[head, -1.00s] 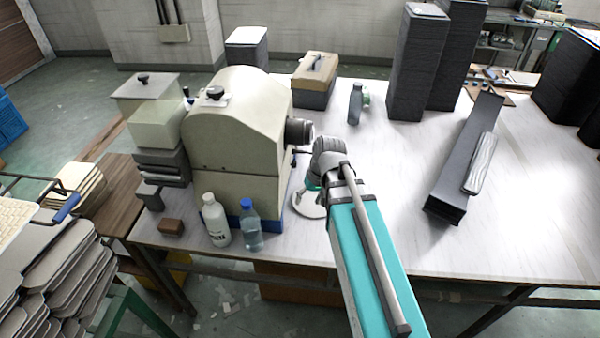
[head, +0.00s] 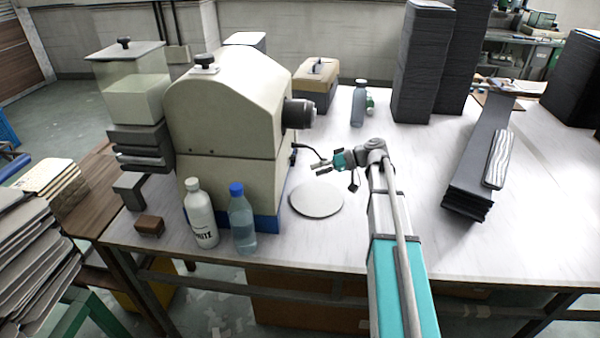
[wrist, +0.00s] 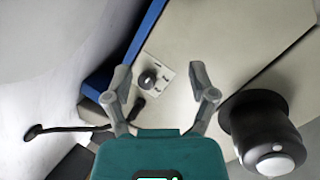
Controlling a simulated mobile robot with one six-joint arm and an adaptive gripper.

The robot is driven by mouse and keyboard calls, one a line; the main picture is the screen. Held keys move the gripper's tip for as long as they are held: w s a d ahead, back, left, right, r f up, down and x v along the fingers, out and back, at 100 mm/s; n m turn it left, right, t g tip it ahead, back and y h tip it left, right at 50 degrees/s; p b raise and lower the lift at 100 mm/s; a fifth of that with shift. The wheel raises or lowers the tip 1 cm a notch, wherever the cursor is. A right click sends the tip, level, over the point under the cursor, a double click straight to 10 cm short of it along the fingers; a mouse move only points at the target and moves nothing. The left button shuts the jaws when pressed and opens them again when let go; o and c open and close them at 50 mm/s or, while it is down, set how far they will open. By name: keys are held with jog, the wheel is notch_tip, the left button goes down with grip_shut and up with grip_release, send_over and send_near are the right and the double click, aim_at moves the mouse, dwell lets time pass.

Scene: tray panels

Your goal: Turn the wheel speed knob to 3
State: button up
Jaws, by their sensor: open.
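The wheel speed knob appears to be the small black knob (wrist: 148,78) on a white plate (wrist: 157,88) with dark marks. The plate is on the beige machine's side, and the marks are too small to read. In the wrist view the knob shows between my open fingers (wrist: 160,76), nearer the left finger. The fingers look empty, and I cannot tell how far they are from the knob. In the head view my gripper (head: 325,168) points left at the side of the beige machine (head: 232,110). The knob's face is turned away there.
A dark cylinder (head: 299,113) juts from the machine above my gripper; it shows close to the right finger in the wrist view (wrist: 265,130). A thin black bent stalk (head: 309,149) is beside my gripper. A pale round disc (head: 316,201) lies below. Two bottles stand at the front left.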

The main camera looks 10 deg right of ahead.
aim_at(293, 158)
jog(key=w+d+f+n+t+y+b, duration=0.1)
jog(key=w+d+t+y+b, duration=0.1)
jog(key=d+b, duration=0.4)
jog(key=w+d+y, duration=0.1)
jog(key=w+d, duration=0.1)
jog(key=shift+w+n+y, duration=0.4)
jog(key=shift+a, duration=0.1)
jog(key=x, duration=1.3)
jog(key=shift+a, duration=0.25)
jog(key=shift+w, duration=0.1)
jog(key=shift+c, duration=0.3)
